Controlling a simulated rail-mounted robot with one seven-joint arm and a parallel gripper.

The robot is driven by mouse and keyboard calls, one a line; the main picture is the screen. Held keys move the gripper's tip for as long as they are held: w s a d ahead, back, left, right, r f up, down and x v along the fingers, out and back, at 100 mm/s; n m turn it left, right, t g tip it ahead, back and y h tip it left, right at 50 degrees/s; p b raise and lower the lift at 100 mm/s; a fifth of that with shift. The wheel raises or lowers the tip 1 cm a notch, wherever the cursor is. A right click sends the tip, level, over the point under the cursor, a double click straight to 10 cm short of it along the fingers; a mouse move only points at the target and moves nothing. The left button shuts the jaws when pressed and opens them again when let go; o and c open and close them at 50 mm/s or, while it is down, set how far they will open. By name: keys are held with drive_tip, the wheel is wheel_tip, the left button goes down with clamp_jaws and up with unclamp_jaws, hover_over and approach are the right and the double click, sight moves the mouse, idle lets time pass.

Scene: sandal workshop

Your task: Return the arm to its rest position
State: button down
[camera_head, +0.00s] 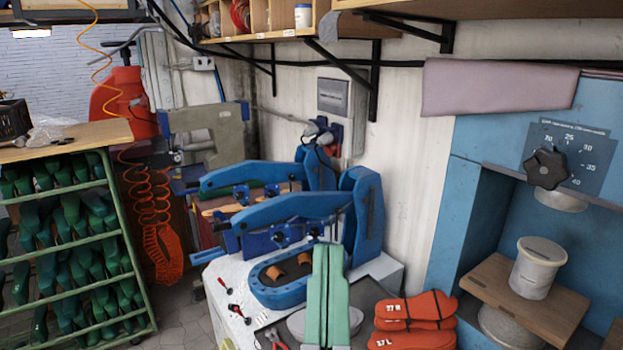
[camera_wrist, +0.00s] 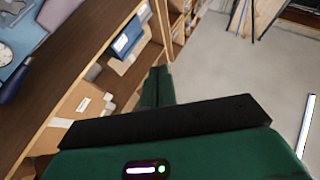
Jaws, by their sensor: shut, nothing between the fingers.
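My gripper (camera_wrist: 158,86) shows in the wrist view, with its dark green body and black bar across the lower part of the picture. Its green fingers are together, and nothing shows between them. I cannot make out my gripper in the head view.

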wheel_tip(320, 180, up, 30)
drive_tip(key=s+a+t+y+p, duration=0.1)
drive_tip(key=s+a+y+p, duration=0.1)
drive_tip(key=p, duration=2.5)
drive_tip(key=shift+s+a+r+n+p, duration=0.15)
drive_tip(key=shift+s+a+n+p, duration=0.15)
drive_tip(key=shift+n, duration=0.1)
